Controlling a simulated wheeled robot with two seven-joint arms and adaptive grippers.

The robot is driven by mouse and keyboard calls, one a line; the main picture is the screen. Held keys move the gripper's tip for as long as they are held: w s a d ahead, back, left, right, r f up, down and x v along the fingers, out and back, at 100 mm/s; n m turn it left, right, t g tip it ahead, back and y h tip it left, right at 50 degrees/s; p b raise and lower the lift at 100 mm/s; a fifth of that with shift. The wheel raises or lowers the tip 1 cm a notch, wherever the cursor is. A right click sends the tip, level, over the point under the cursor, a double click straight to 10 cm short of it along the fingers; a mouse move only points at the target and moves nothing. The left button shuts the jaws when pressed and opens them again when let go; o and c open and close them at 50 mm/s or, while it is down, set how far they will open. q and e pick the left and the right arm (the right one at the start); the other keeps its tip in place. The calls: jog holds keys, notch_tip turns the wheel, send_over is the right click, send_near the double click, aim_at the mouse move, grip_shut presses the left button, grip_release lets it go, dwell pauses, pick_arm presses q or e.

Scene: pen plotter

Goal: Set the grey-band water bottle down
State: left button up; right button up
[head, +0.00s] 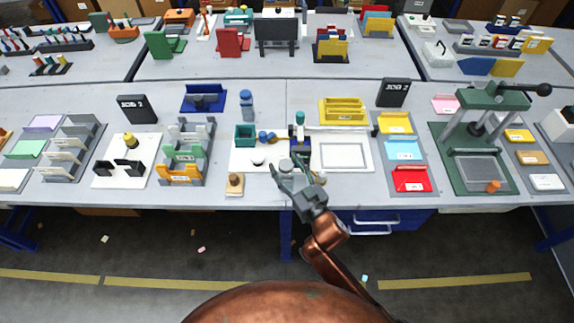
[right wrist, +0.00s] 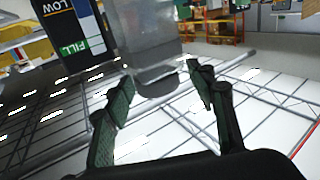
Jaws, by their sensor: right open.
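My right gripper (head: 285,176) is over the front edge of the near table, its fingers spread. A small grey round thing (head: 286,164) shows just beyond its fingertips; it may be the grey-band water bottle, but its band cannot be made out. In the right wrist view a pale grey, see-through body (right wrist: 150,50) stands ahead of the open fingers (right wrist: 158,102), its near end close to the fingertips. I cannot tell whether a finger touches it. A blue bottle (head: 246,105) stands upright farther back. My left gripper is out of view.
A black panel marked LOW and FILL (right wrist: 75,30) stands beside the see-through body.

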jog(key=shift+r, duration=0.15)
jog(key=p+v, duration=0.1)
jog(key=v, duration=1.1)
